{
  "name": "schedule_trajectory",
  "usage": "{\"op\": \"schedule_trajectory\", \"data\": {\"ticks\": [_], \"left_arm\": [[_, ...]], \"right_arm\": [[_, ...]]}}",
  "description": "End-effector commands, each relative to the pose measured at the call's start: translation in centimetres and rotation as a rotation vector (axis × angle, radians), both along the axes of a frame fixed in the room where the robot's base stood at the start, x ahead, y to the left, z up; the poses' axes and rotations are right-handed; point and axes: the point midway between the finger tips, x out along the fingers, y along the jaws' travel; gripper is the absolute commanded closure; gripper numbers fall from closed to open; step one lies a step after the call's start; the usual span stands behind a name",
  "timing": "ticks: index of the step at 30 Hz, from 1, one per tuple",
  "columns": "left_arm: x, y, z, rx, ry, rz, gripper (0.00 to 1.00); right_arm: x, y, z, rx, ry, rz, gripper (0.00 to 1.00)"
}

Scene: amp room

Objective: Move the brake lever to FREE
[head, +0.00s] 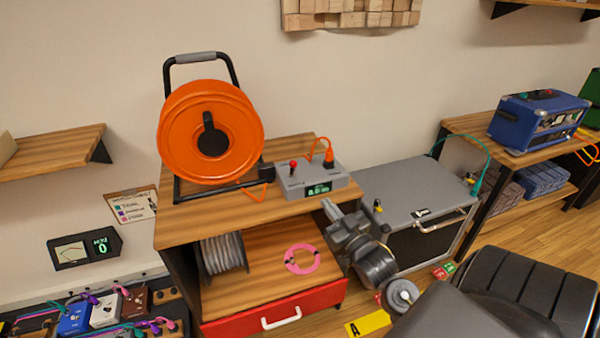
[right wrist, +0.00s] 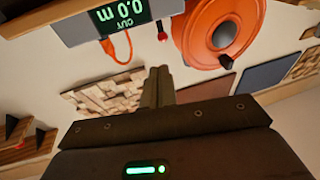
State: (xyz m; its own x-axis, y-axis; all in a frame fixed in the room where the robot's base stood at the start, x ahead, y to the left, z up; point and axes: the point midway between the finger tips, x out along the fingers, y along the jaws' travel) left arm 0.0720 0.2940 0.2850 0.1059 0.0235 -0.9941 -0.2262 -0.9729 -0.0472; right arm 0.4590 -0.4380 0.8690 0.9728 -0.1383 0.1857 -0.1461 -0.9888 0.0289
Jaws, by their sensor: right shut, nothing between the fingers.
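An orange cable reel (head: 180,140) stands upright in a black frame on the wooden cabinet. A black lever (head: 209,130) sits at its hub, pointing up; I cannot read any FREE mark. Beside the reel is a grey box (head: 290,184) with a red-tipped switch and a green display. My right gripper (head: 328,206) is in front of the box's right end, apart from the reel and lever. It is shut and empty. The right wrist view is upside down; it shows the closed fingers (right wrist: 158,86), the reel (right wrist: 205,32) and the lever (right wrist: 228,62). My left gripper is not in view.
An orange plug (head: 329,156) and cable rise from the box. A pink cable coil (head: 301,258) lies on the lower shelf above a red drawer (head: 275,318). A grey amp (head: 410,190) stands right of the cabinet. Pedals (head: 105,310) lie at lower left.

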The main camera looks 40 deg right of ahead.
Motion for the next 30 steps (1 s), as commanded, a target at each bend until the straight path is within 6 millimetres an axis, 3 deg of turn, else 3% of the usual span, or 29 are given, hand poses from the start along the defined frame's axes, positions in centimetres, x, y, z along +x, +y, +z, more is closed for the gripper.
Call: {"op": "schedule_trajectory", "data": {"ticks": [10, 19, 24, 30], "left_arm": [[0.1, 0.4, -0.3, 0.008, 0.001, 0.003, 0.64], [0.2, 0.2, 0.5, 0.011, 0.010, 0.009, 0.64], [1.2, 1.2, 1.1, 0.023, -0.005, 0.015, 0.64], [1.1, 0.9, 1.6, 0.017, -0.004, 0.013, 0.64]], "right_arm": [[1.4, -0.2, -0.2, 0.001, -0.001, 0.000, 1.00], [7.1, -1.0, 1.2, 0.001, 0.000, 0.001, 1.00], [10.2, -1.5, 1.8, 0.000, 0.001, 0.000, 1.00], [12.7, -1.8, 2.3, 0.000, 0.002, 0.000, 1.00]]}}
